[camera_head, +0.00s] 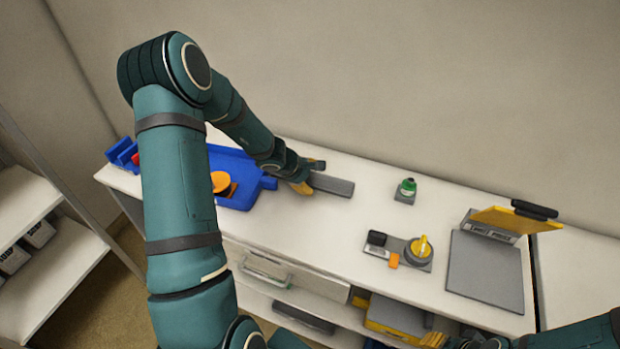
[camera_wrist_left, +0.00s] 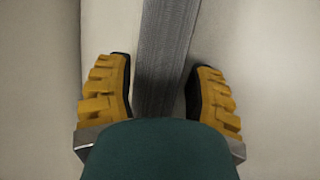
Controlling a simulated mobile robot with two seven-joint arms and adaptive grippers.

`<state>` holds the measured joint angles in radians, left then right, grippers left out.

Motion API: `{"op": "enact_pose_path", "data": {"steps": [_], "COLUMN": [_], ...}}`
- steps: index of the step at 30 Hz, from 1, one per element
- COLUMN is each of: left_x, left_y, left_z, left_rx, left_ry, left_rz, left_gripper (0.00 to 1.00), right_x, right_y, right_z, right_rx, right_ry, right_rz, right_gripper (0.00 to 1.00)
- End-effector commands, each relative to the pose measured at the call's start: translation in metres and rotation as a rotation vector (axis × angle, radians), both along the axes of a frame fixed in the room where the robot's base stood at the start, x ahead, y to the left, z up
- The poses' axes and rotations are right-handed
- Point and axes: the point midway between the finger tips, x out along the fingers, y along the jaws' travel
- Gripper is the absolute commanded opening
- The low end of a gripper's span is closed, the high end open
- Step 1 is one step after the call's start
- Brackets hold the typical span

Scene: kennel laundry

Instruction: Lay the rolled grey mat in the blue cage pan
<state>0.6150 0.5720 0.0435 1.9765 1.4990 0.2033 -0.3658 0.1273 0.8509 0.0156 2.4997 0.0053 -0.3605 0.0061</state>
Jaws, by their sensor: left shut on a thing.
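The rolled grey mat (camera_head: 334,185) is a long dark grey bar at the back of the white counter, right of the blue pan. My left gripper (camera_head: 309,177) is shut on its left end. In the left wrist view the mat (camera_wrist_left: 165,50) runs between the two yellow fingers of the gripper (camera_wrist_left: 160,85). The blue cage pan (camera_head: 236,203) lies left of the gripper, partly hidden behind my left arm. An orange round thing (camera_head: 220,181) is in it. My right gripper (camera_head: 436,340) shows only partly at the bottom edge; its jaws are unclear.
Bare counter lies in front of the mat.

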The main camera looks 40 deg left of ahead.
Motion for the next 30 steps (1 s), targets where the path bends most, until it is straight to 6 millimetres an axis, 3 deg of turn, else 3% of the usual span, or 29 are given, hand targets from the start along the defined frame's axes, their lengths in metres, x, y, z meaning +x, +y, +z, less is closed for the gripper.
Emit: {"op": "enact_pose_path", "data": {"steps": [1, 2, 4, 17, 30], "left_x": [0.000, 0.000, 0.000, 0.000, -0.047], "left_y": [0.000, 0.000, 0.000, 0.000, 0.015], "left_z": [-0.002, -0.003, -0.002, 0.003, 0.072], "left_rx": [0.001, 0.000, 0.000, 0.000, 0.003], "left_ry": [-0.001, 0.000, 0.000, 0.000, -0.002], "left_rz": [-0.001, 0.000, 0.000, 0.000, 0.000], "left_gripper": [0.13, 0.63, 0.87, 0.87, 0.87], "right_x": [-0.001, -0.001, -0.001, 0.000, 0.009], "right_y": [0.000, 0.000, 0.000, 0.000, -0.002], "right_z": [-0.003, -0.003, -0.002, 0.003, 0.029], "right_rx": [0.000, 0.000, 0.000, 0.000, -0.005], "right_ry": [0.002, 0.002, 0.002, -0.001, -0.019], "right_rz": [0.001, 0.002, 0.001, -0.001, -0.015], "right_gripper": [0.34, 0.34, 0.34, 0.34, 0.34]}}
